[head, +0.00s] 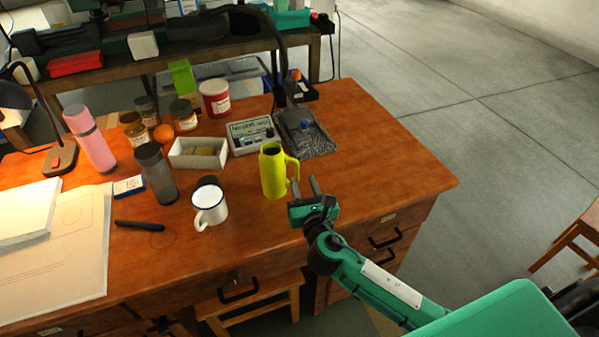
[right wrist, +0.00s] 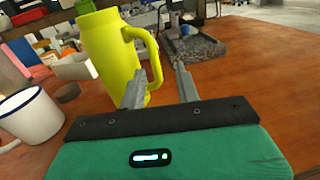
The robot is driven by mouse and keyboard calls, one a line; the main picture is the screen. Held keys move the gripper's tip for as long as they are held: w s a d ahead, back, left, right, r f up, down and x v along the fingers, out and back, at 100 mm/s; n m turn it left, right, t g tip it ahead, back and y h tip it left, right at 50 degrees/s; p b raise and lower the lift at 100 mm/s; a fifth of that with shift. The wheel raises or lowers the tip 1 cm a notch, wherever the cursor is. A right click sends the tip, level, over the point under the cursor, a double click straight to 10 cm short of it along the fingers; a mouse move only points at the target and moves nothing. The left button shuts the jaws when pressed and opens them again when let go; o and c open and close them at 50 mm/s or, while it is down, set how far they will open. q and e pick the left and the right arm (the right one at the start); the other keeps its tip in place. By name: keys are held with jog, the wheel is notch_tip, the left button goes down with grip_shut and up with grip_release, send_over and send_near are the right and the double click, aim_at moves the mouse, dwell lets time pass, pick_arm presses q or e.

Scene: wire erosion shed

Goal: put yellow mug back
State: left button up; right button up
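The yellow mug (head: 273,172) is tall and stands upright on the wooden desk, with its handle on the right side. In the right wrist view the yellow mug (right wrist: 108,55) stands just beyond my fingers, left of centre, its handle over the left finger. Whether the left finger touches the handle I cannot tell. My left gripper does not show.
A white enamel mug (head: 209,206) stands left of the yellow mug. A grey device (head: 252,136), a white tray (head: 198,153), a dark grey flask (head: 157,172) and a black mat-like tray (head: 305,133) stand around it. The desk's right part is clear.

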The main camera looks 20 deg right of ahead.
jog(key=s, duration=0.4)
jog(key=shift+a, duration=0.25)
jog(key=shift+s, duration=0.55)
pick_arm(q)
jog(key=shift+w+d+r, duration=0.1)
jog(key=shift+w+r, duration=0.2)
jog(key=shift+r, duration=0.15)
